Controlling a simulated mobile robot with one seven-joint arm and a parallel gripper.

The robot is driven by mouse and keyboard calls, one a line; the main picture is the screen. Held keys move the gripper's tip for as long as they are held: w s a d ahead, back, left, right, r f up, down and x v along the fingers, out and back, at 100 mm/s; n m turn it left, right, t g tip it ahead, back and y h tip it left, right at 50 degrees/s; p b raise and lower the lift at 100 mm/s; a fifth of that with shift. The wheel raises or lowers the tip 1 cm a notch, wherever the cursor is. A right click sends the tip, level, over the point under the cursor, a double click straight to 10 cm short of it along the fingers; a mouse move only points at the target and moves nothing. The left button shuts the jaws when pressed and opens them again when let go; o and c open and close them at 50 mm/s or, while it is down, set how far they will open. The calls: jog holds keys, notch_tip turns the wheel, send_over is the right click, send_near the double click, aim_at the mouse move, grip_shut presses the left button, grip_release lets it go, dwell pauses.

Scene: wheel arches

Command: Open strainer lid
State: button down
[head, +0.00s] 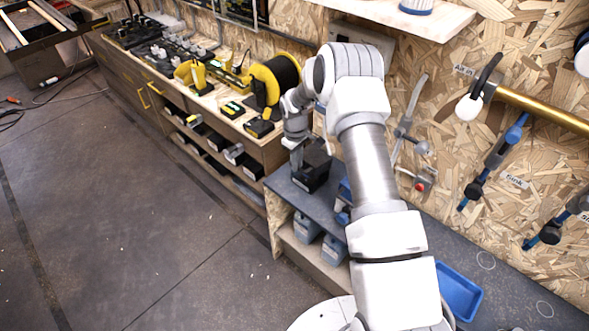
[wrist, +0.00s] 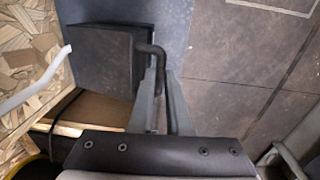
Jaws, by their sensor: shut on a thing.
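The strainer is a black box (head: 314,172) on the grey bench top, below my arm; in the wrist view it is a dark block (wrist: 100,62) at upper left. A bent black handle (wrist: 150,48) sticks out from the block's right side. My gripper (wrist: 160,85) has its two grey fingers on either side of the lower handle and is shut on it. In the head view my gripper (head: 297,160) is at the left of the box, partly hidden by its own wrist. I cannot make out a lid seam or whether the lid is raised.
A workbench with yellow-black tools and a cable reel (head: 275,80) stands at the left. Blue containers (head: 308,228) sit on the shelf below. A blue tray (head: 458,291) lies at lower right. Tools hang on the chipboard wall. The floor at left is mostly clear.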

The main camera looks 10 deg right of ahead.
jog(key=w+d+r, duration=0.1)
jog(key=d, duration=0.1)
jog(key=w+d+r+b, duration=0.1)
jog(key=d+r, duration=0.1)
jog(key=w+d+r, duration=0.1)
jog(key=w+d, duration=0.1)
jog(key=shift+r+b, duration=0.3)
jog(key=shift+b, duration=0.1)
jog(key=shift+w+d+r, duration=0.15)
jog(key=shift+w+d, duration=0.15)
jog(key=shift+d, duration=0.25)
jog(key=shift+w+d+r, duration=0.1)
jog(key=shift+w+d, duration=0.15)
jog(key=shift+d, duration=0.25)
jog(key=c, duration=0.9)
grip_release()
jog(key=shift+w, duration=0.1)
jog(key=shift+w+a+r, duration=0.1)
jog(key=shift+r, duration=0.05)
jog(key=r, duration=1.2)
jog(key=shift+s+a, duration=0.25)
jog(key=shift+a, duration=0.05)
